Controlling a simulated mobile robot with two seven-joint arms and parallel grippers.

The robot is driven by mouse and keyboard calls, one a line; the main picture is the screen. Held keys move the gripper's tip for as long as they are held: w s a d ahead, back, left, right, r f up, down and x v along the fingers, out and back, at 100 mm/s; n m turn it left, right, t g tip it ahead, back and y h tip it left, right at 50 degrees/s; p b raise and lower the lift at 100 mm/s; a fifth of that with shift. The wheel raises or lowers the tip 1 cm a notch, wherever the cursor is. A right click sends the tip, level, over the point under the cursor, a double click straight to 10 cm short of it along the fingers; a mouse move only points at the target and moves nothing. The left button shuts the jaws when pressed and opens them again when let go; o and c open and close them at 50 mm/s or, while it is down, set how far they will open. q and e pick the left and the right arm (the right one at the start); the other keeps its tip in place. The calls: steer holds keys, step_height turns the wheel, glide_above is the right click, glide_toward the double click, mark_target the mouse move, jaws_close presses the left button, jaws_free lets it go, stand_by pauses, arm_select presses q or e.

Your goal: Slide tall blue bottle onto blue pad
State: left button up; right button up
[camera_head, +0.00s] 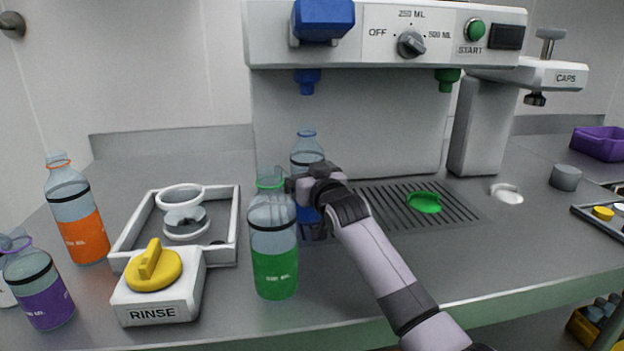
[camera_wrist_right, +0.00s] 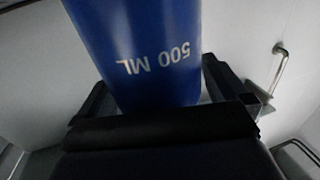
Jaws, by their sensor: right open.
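The tall blue bottle (camera_head: 307,150) stands upright under the blue nozzle, with a clear upper part and a blue lower part. My right gripper (camera_head: 312,188) hides part of its middle in the head view. In the right wrist view the blue "500 ML" band of the bottle (camera_wrist_right: 150,50) fills the space between the two dark fingers of my right gripper (camera_wrist_right: 158,95). These jaws are open around the bottle. The blue pad cannot be made out; the bottle, my gripper and the green bottle cover that area. My left gripper is not in view.
A green bottle (camera_head: 273,240) stands just in front and left of the blue one. The rinse box (camera_head: 160,290) and white tray (camera_head: 237,215) are further left. A green pad (camera_head: 424,203) lies on the grating (camera_head: 385,210) to the right. The blue nozzle (camera_head: 307,80) hangs above.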

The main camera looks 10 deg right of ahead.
arm_select(q)
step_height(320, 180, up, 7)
steer(key=p, duration=0.6)
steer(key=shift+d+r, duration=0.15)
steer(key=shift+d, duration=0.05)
arm_select(e)
steer(key=v, duration=1.4)
steer(key=shift+s+d, duration=0.1)
steer(key=shift+s, duration=0.05)
